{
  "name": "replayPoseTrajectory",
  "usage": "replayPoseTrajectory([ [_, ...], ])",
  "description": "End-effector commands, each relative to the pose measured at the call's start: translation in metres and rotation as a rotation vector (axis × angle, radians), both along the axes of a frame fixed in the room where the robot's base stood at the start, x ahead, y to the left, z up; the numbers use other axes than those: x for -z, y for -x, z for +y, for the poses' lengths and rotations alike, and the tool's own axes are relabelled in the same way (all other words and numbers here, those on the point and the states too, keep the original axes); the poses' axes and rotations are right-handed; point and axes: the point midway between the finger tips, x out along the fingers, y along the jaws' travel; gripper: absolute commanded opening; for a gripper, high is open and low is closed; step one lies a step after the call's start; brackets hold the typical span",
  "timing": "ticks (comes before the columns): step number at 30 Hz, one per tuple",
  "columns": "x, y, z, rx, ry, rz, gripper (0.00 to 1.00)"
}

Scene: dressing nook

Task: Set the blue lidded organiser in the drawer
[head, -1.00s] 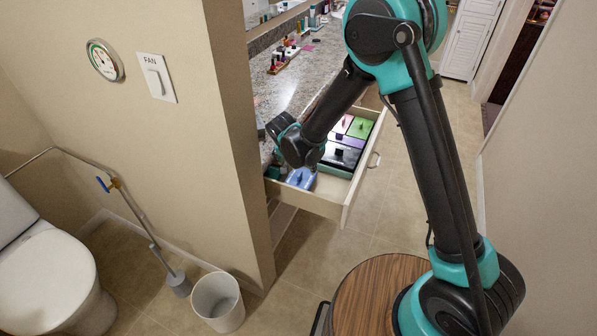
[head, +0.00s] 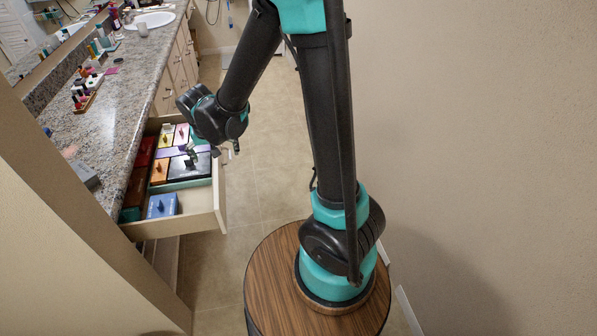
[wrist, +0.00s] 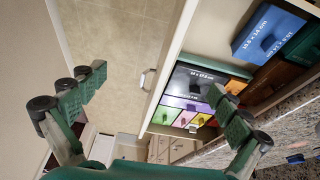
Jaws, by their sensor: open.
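The blue lidded organiser (head: 162,205) sits in the open drawer (head: 205,213), in its near part, with its lid and small knob facing up. In the wrist view the organiser (wrist: 268,32) shows at the upper right, clear of the fingers. My gripper (head: 213,152) is open and empty, over the far right part of the drawer near its front panel. In the wrist view my gripper (wrist: 158,85) has its two green fingers wide apart, with nothing between them.
A black lidded box (head: 190,167), an orange one (head: 160,171) and several other coloured boxes fill the drawer's far and left parts. Bare drawer floor shows right of the blue organiser. The granite counter (head: 130,80) overhangs on the left.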

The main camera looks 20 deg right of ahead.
Motion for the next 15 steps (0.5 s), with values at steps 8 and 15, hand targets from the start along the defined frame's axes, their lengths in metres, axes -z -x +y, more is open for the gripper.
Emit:
replayPoseTrajectory([
  [8, -0.022, 0.055, -0.131, -0.008, -0.011, 0.002, 1.0],
  [15, -0.017, 0.118, -0.201, -0.025, -0.015, -0.019, 1.0],
])
